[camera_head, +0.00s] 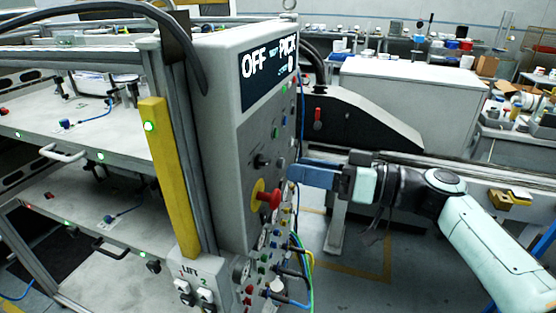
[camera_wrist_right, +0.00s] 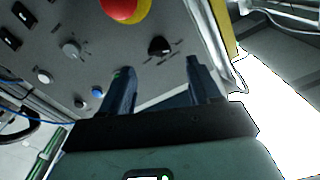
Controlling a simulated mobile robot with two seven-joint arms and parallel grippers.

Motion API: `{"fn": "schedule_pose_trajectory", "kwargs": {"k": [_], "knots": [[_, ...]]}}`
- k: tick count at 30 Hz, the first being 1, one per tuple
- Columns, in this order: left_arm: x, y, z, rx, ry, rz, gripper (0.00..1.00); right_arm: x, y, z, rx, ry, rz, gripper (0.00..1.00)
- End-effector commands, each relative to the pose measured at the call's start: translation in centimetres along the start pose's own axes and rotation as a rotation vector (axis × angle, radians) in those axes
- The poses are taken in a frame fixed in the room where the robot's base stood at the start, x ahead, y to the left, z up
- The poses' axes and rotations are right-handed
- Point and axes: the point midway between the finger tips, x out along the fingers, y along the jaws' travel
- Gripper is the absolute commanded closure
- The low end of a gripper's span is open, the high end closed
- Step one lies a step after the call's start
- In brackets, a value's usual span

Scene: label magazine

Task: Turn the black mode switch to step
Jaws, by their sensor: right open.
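The black mode switch (camera_head: 262,161) is a round knob on the grey control panel, above the red emergency stop. In the right wrist view the black switch (camera_wrist_right: 159,46) lies just beyond my fingertips, roughly between them in the picture. The marks around it are too small to read. My right gripper (camera_head: 293,172) reaches in from the right beside the panel face. In the wrist view its two dark fingers (camera_wrist_right: 158,68) stand apart with nothing between them. I cannot tell the exact gap to the knob. My left gripper is out of view.
The red emergency stop (camera_head: 268,198) on its yellow base sticks out just below the switch. A grey knob (camera_wrist_right: 71,49) and a blue button (camera_wrist_right: 97,92) are nearby. Cables (camera_head: 300,255) hang lower on the panel. A display (camera_head: 268,72) reads OFF and PICK.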

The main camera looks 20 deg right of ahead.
Motion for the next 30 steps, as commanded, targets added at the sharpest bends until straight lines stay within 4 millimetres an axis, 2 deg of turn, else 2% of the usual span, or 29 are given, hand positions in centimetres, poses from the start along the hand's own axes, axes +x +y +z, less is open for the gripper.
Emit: {"fn": "schedule_pose_trajectory", "kwargs": {"k": [3,9,21,22,24,27,30], "knots": [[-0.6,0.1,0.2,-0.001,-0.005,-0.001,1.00,2.4,-0.1,-0.1,0.001,-0.001,-0.004,0.38],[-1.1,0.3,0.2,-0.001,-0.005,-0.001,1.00,4.9,0.0,0.0,0.002,-0.001,-0.001,0.38],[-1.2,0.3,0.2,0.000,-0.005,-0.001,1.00,5.7,0.0,0.1,0.001,-0.001,0.001,0.38],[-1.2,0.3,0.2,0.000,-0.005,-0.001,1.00,5.7,0.0,0.1,0.001,-0.001,0.001,0.44],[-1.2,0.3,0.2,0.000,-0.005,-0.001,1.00,5.7,0.0,0.1,0.001,-0.001,0.001,0.67],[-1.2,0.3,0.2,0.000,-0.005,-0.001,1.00,5.7,0.0,0.1,0.001,-0.001,0.001,0.94],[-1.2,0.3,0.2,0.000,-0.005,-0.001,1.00,5.7,0.0,0.1,0.001,-0.001,0.001,0.94]]}}
